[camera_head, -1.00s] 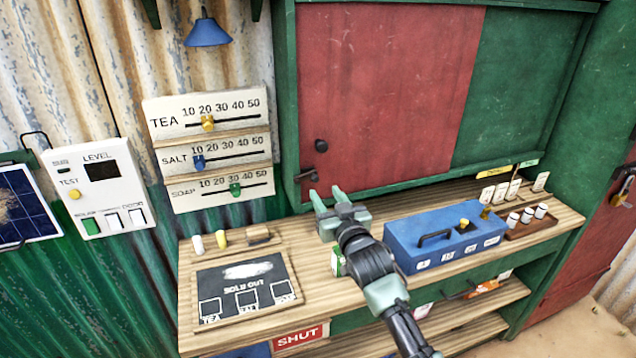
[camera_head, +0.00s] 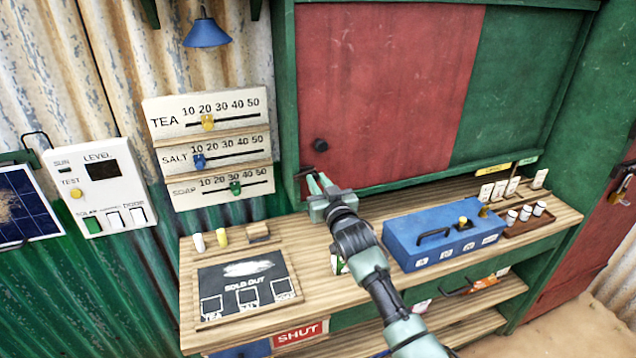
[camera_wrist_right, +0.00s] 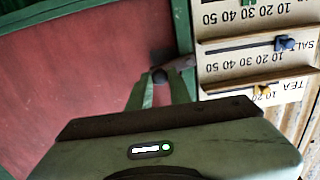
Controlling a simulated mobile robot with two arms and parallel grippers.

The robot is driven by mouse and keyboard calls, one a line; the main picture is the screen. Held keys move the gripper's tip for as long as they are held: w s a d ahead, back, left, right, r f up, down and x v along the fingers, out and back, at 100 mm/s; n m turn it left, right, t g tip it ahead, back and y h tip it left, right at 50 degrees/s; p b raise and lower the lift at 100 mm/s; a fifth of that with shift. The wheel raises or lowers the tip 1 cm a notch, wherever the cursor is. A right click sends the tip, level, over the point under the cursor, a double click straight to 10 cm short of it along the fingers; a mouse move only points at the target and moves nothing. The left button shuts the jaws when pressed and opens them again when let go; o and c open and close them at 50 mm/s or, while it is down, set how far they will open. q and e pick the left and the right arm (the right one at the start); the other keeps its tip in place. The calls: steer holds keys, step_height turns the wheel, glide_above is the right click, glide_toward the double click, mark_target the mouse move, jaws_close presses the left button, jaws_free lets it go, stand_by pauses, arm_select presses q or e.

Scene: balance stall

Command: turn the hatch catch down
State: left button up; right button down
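The hatch catch (camera_head: 319,173) is a small dark bar with a rounded end at the lower left corner of the red hatch panel (camera_head: 385,90). In the right wrist view, which is upside down, the catch (camera_wrist_right: 161,76) shows at the fingertips of the right gripper (camera_wrist_right: 160,86). The fingers are apart, with the catch's end between or just beyond them; contact is unclear. My left gripper is not in view.
A round dark knob (camera_head: 320,145) sits on the hatch just above the catch. The slider board (camera_head: 240,143) is to the left. Below are the wooden counter (camera_head: 330,270), a blue box (camera_head: 405,250) and a chalkboard (camera_head: 245,270).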

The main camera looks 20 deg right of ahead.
steer(key=shift+f+m+b, duration=0.3)
steer(key=shift+f+m, duration=0.25)
steer(key=shift+m, duration=0.75)
steer(key=c, duration=1.3)
jaws_free()
steer(key=s+b, duration=0.1)
steer(key=s, duration=0.7)
steer(key=shift+d+b, duration=0.15)
steer(key=shift+b, duration=0.25)
